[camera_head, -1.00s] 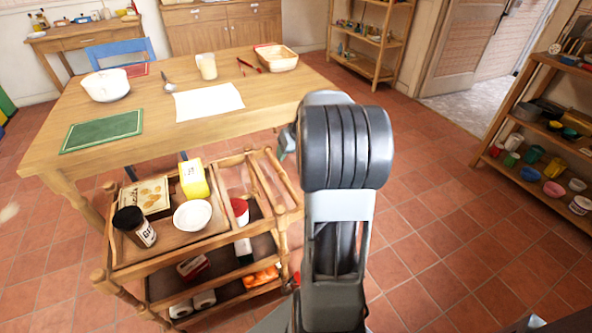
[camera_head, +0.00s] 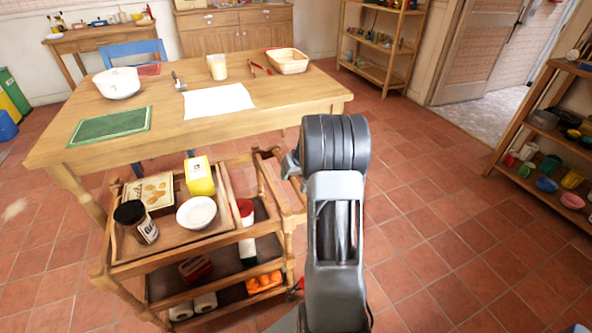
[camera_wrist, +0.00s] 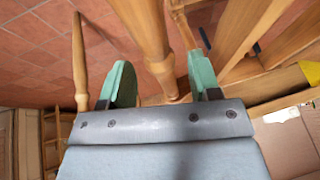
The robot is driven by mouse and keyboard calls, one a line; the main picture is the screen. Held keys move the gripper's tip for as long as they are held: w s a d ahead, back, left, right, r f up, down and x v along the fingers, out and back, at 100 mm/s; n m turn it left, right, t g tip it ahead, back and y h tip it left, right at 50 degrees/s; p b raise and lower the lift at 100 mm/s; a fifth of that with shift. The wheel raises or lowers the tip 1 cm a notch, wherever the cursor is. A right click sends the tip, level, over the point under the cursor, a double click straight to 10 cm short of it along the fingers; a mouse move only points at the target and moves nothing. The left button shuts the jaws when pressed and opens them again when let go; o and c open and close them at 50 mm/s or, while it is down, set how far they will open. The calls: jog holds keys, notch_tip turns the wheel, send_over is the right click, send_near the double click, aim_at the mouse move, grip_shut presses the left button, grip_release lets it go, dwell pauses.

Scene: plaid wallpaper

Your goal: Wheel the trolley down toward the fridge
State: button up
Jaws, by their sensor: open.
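The wooden trolley (camera_head: 190,252) stands at lower left in the head view, beside the table. Its top tray holds a dark-lidded jar (camera_head: 137,221), a white bowl (camera_head: 197,212), a yellow box (camera_head: 200,177) and a flat picture box (camera_head: 155,192). A red-and-white container, small boxes, rolls and orange items are lower down. My gripper (camera_wrist: 162,76) is at the trolley's right end, mostly hidden behind my arm in the head view. In the wrist view its green fingers are apart, with a wooden trolley post between them; contact cannot be told. No fridge shows.
The wooden table (camera_head: 280,100) is just behind the trolley, close to it. A shelf rack (camera_head: 510,165) stands at right and another (camera_head: 385,75) at the back. An open door (camera_head: 480,50) is at back right. Tiled floor between my arm and the right rack is clear.

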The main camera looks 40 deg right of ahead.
jog(key=shift+w+f, duration=0.25)
jog(key=shift+f, duration=0.3)
jog(key=shift+a, duration=0.15)
grip_shut()
